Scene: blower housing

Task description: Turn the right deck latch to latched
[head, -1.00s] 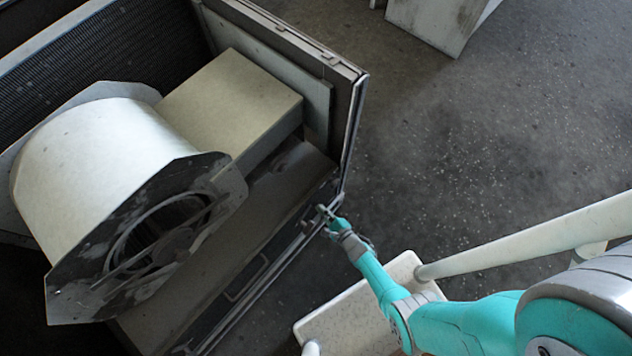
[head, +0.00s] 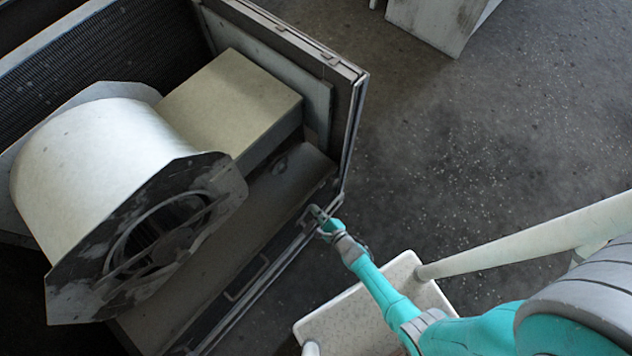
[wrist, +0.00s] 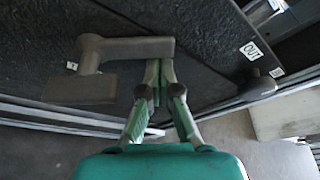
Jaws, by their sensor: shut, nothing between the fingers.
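The latch is a dark grey-brown lever (wrist: 135,48) on a dark panel in the wrist view. Its arm points right from a round pivot at the left, with a flat block (wrist: 80,89) below. My gripper (wrist: 158,68) is shut and empty, its fingertips just below the lever's free end. They look close to or against it; contact is not clear. In the head view my gripper (head: 322,221) is at the front rail of the housing, near its right corner, and the latch there is small and partly hidden.
The blower drum (head: 95,165) and a beige box (head: 230,105) are inside the housing. A pale step (head: 360,315) stands below my arm. Open floor lies to the right.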

